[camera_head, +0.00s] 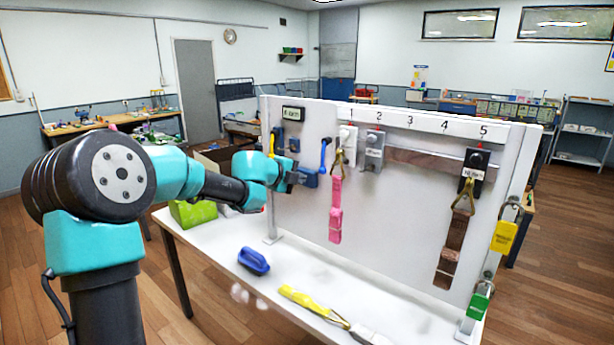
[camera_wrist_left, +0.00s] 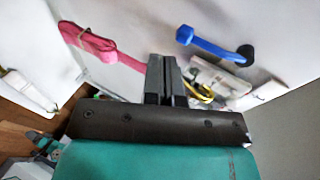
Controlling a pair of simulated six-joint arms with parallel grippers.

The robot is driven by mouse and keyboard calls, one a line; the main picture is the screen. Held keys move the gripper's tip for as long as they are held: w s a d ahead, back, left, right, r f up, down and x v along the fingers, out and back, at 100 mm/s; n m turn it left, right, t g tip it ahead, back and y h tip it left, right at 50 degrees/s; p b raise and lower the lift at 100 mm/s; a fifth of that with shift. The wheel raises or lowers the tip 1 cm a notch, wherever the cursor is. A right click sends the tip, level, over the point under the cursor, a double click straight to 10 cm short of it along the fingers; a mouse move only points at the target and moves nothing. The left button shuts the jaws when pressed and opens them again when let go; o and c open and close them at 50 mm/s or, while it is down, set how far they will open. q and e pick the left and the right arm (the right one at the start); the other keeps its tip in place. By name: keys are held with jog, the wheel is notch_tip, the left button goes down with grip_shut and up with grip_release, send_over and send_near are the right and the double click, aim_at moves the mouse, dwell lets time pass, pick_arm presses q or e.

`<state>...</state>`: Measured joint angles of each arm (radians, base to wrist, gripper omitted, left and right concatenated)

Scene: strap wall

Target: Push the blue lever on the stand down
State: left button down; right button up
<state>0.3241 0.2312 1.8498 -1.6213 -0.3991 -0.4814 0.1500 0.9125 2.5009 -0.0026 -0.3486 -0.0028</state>
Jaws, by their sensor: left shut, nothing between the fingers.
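The blue lever (camera_head: 324,155) stands roughly upright on the left part of the white upright board (camera_head: 420,225). It also shows in the left wrist view (camera_wrist_left: 210,45), with a dark round piece at one end. My left gripper (camera_head: 297,178) is close in front of the board, a little left of and below the lever. Its fingers (camera_wrist_left: 164,80) are shut together with nothing between them. In the left wrist view they are left of the lever with a visible gap in the picture; whether they touch anything is unclear. My right gripper is not in view.
A pink strap (camera_head: 336,208) hangs just right of the lever. A yellow lever (camera_head: 273,145) is left of it, and a brown strap (camera_head: 453,247) hangs farther right. A blue object (camera_head: 254,261) and a yellow strap (camera_head: 312,304) lie on the white table (camera_head: 215,275).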

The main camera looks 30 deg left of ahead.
pick_arm(q)
jog(key=s+a, duration=0.2)
jog(key=s, duration=0.5)
jog(key=shift+s+r, duration=0.2)
